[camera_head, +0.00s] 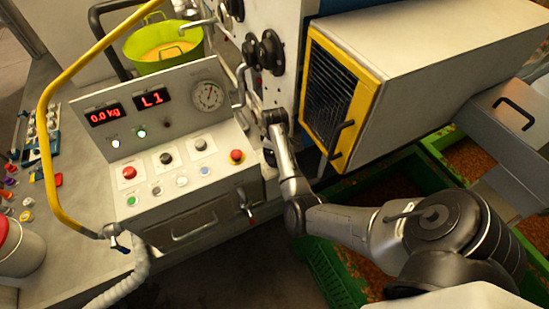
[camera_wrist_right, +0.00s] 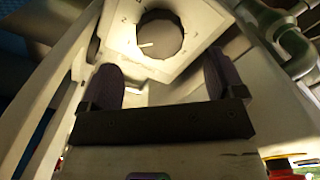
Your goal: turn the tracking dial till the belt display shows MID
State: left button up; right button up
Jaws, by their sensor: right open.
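The belt display (camera_head: 151,98) on the sloped console reads L1 in red. In the right wrist view a round dial (camera_wrist_right: 161,38) with a pale pointer line sits on a light plate with small markings. My right gripper (camera_wrist_right: 162,72) is open, its two dark fingers spread wide below the dial, with nothing between them. The dial lies ahead of the fingertips; I cannot tell whether they touch it. In the head view my right arm reaches up beside the console's right edge, and I cannot make out the dial there. My left gripper is not in view.
A weight display (camera_head: 105,115) reads 0.0 kg. The console carries a round gauge (camera_head: 208,96), several buttons and a red stop button (camera_head: 237,156). A yellow rail (camera_head: 46,120) curves along the left. A yellow-framed grille (camera_head: 335,95) and green crates (camera_head: 335,277) stand on the right.

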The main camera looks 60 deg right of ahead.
jog(key=shift+f, duration=2.65)
jog(key=shift+r, duration=0.1)
jog(key=c, duration=0.9)
